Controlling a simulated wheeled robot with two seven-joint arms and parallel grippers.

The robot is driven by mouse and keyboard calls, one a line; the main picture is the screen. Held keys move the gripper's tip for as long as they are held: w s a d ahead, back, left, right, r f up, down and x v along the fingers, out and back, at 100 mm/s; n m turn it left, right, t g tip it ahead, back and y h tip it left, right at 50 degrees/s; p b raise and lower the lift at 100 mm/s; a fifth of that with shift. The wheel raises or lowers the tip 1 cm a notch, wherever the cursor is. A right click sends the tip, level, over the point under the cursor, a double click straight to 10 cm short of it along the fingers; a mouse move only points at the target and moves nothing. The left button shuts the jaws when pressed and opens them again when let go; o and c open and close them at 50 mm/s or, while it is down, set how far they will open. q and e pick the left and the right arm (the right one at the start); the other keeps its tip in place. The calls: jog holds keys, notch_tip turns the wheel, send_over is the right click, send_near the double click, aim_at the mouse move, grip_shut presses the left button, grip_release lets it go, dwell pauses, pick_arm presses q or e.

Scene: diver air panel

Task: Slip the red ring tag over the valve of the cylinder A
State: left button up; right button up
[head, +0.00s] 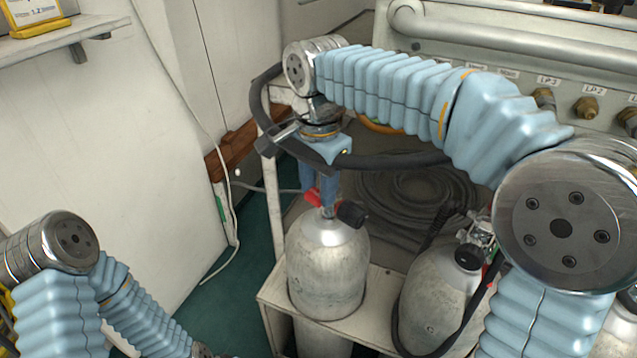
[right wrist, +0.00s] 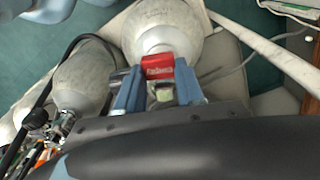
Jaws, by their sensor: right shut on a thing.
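My right gripper (head: 321,192) points down over the valve of the left grey cylinder (head: 327,268), with its blue fingers close to the valve top. It is shut on the red ring tag (head: 312,198), which shows as a small red piece at the fingertips. In the right wrist view the red tag (right wrist: 159,68) lies between the two blue fingers, against the cylinder's shoulder (right wrist: 165,25). The valve's black knob (head: 352,214) sticks out to the right. Whether the ring is around the valve is hidden. No letter on the cylinder is legible. My left gripper is out of view.
A second grey cylinder (head: 436,290) with a regulator (head: 477,240) and black hose stands to the right in the same white rack (head: 272,296). A coiled dark hose (head: 410,195) lies behind. A panel with brass fittings (head: 587,107) is at the back right. A wall shelf (head: 65,45) is upper left.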

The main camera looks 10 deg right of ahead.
dwell(0.3)
jog(key=shift+f, duration=0.45)
dwell(0.5)
jog(key=o, duration=1.1)
notch_tip(320, 180, up, 14)
jog(key=p, duration=0.3)
jog(key=shift+f, duration=0.1)
